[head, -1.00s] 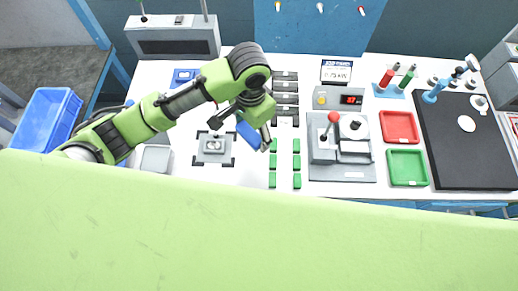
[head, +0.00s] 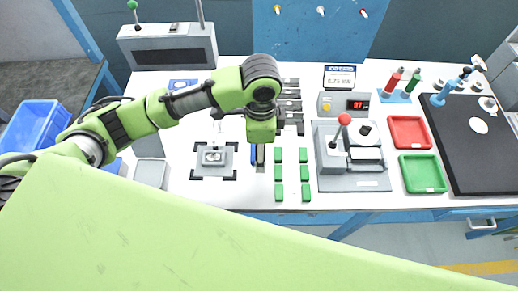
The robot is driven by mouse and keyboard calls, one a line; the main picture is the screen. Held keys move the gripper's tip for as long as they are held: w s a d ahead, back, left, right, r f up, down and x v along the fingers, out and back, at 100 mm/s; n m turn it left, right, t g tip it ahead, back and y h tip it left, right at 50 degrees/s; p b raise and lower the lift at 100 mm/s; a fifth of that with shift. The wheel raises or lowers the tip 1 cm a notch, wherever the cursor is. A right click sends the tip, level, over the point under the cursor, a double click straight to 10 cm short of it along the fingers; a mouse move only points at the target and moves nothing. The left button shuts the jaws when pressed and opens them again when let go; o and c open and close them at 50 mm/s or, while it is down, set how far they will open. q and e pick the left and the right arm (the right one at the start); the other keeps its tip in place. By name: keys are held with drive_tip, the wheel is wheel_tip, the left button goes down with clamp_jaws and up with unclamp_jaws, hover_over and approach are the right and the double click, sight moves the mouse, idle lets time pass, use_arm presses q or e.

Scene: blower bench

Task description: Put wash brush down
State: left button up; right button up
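My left gripper (head: 259,157) points down over the white bench, between the grey fixture plate and the green blocks. Its fingers are seen nearly edge-on from above. A narrow strip of a blue item (head: 253,154) shows at the left side of the fingers. It may be the wash brush, but its shape is mostly hidden. I cannot tell whether the fingers are closed on it or whether it touches the bench. My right gripper is not in view; a large green arm part of mine covers the foreground.
A fixture plate (head: 214,158) with a grey part lies left of the gripper. Several green blocks (head: 279,172) stand close on its right, dark slotted holders (head: 291,106) behind. A lever press (head: 352,178), red tray (head: 409,132), green tray (head: 423,174) and black mat (head: 470,150) are farther right.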

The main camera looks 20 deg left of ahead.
use_arm(q)
drive_tip(key=w+f, duration=0.1)
drive_tip(key=w+a+f, duration=0.1)
drive_tip(key=f, duration=0.1)
drive_tip(key=w+f, duration=0.1)
drive_tip(key=f, duration=0.1)
drive_tip(key=shift+w+a+f, duration=0.15)
drive_tip(key=shift+w+a, duration=0.1)
drive_tip(key=shift+w, duration=0.1)
wheel_tip(320, 180, down, 3)
drive_tip(key=shift+w+a+r+p, duration=0.1)
drive_tip(key=shift+p, duration=0.65)
drive_tip(key=shift+f, duration=0.25)
drive_tip(key=shift+f, duration=0.1)
drive_tip(key=shift+f, duration=0.1)
drive_tip(key=o, duration=1)
wheel_tip(320, 180, up, 12)
drive_tip(key=shift+r+b, duration=0.2)
drive_tip(key=shift+b, duration=0.7)
